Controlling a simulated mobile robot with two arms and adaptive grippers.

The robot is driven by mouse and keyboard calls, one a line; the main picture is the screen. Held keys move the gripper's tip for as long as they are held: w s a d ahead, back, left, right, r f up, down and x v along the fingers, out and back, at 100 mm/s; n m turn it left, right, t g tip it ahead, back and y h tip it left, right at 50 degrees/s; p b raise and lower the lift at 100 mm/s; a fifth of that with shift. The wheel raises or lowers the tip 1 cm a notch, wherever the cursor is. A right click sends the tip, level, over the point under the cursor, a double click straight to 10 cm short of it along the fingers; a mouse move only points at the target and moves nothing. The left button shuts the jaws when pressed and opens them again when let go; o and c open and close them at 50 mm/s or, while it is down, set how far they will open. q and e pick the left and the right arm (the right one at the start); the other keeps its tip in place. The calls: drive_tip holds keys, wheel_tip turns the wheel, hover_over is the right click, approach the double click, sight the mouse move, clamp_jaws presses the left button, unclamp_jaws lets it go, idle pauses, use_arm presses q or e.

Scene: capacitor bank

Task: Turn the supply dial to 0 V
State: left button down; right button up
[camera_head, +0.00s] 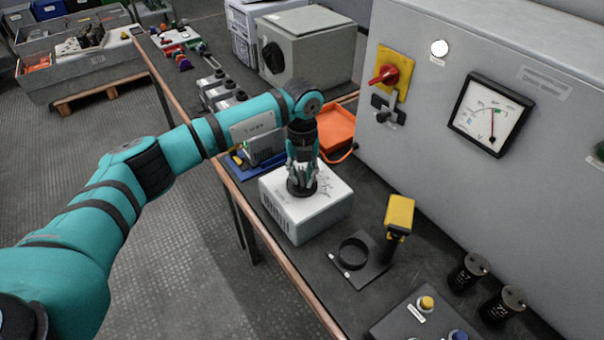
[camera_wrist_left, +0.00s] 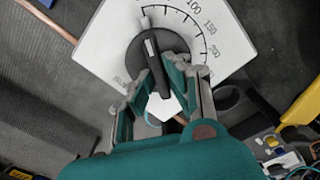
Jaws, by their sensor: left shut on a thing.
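The supply is a white box (camera_head: 325,217) on the bench, with a round black dial (camera_head: 302,188) on its top. My left gripper (camera_head: 302,165) reaches down from above onto the dial. In the left wrist view the dial (camera_wrist_left: 133,57) has a raised black bar with a white line, and its fingers (camera_wrist_left: 160,83) are shut on the bar, one on each side. The bar points to the top of the picture, left of the printed 100, 150 and 200. The scale's upper end is cut off. My right gripper is not in view.
A yellow-headed tool (camera_head: 398,215), a black ring (camera_head: 353,254) and black cylinders (camera_head: 468,272) stand in front. An orange tray (camera_head: 337,128) lies behind the supply.

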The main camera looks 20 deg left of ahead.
sight(302, 177)
use_arm(q)
drive_tip(key=shift+w+r, duration=0.1)
drive_tip(key=c, duration=1.3)
unclamp_jaws()
drive_tip(key=shift+c, duration=0.2)
wheel_tip(302, 177, up, 12)
